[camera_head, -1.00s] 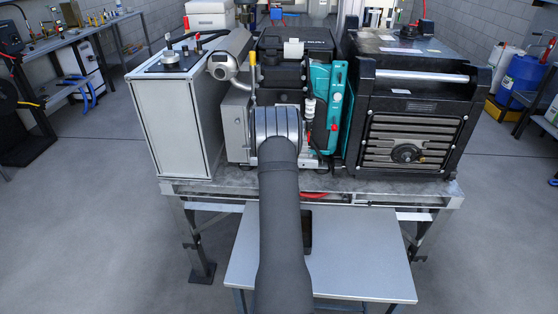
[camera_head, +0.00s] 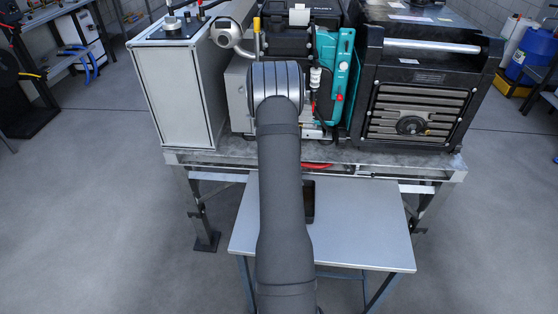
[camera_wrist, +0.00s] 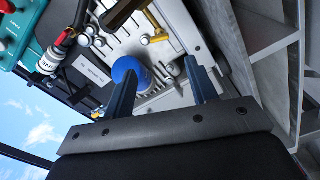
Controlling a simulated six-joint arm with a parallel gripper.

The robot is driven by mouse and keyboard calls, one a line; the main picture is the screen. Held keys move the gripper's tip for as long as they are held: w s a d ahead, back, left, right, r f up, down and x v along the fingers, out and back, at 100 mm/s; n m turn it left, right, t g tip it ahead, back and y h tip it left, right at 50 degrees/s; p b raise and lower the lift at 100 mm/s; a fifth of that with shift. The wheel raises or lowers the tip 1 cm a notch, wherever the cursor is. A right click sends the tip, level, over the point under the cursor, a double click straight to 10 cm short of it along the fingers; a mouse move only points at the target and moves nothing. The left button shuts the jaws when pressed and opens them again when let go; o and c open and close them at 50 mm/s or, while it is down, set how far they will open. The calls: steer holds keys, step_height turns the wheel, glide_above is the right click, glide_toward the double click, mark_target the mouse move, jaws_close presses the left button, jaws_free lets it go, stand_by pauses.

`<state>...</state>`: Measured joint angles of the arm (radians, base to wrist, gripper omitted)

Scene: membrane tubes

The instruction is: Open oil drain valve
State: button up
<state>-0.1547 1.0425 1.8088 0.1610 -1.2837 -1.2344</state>
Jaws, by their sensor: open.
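My gripper (camera_wrist: 160,68) shows in the wrist view, its two dark blue-grey fingers apart with nothing gripped between them. A blue round cap or filter (camera_wrist: 130,70) lies behind the left finger, which partly covers it; I cannot tell whether they touch. A small yellow fitting (camera_wrist: 155,39) sits on the light metal engine block beyond the fingers. It may be the oil drain valve, but I cannot tell for sure. In the camera_head view my own arm hides the gripper and the lower engine front.
In the camera_head view, a teal tank (camera_head: 334,75) and a black slatted unit (camera_head: 430,98) stand right of my arm. A grey cabinet (camera_head: 175,90) stands left. The metal bench edge (camera_head: 380,165) runs below. In the wrist view, a metal frame (camera_wrist: 270,45) borders the right.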

steer(key=s, duration=0.6)
steer(key=shift+s, duration=0.2)
steer(key=shift+w, duration=0.1)
steer(key=c, duration=0.5)
steer(key=m, duration=0.1)
steer(key=w+r+m, duration=0.1)
steer(key=m, duration=0.1)
steer(key=shift+d+r+m+g+y, duration=0.15)
steer(key=shift+r+m+g+y, duration=0.15)
steer(key=shift+g, duration=0.1)
steer(key=shift+c, duration=0.2)
step_height(320, 180, up, 5)
steer(key=d+m+g+y, duration=0.2)
steer(key=d+m+g, duration=0.15)
steer(key=m, duration=0.95)
steer(key=x, duration=1.7)
steer(key=shift+w+a+f, duration=0.1)
steer(key=shift+w+a, duration=0.1)
steer(key=shift+w, duration=0.1)
jaws_close()
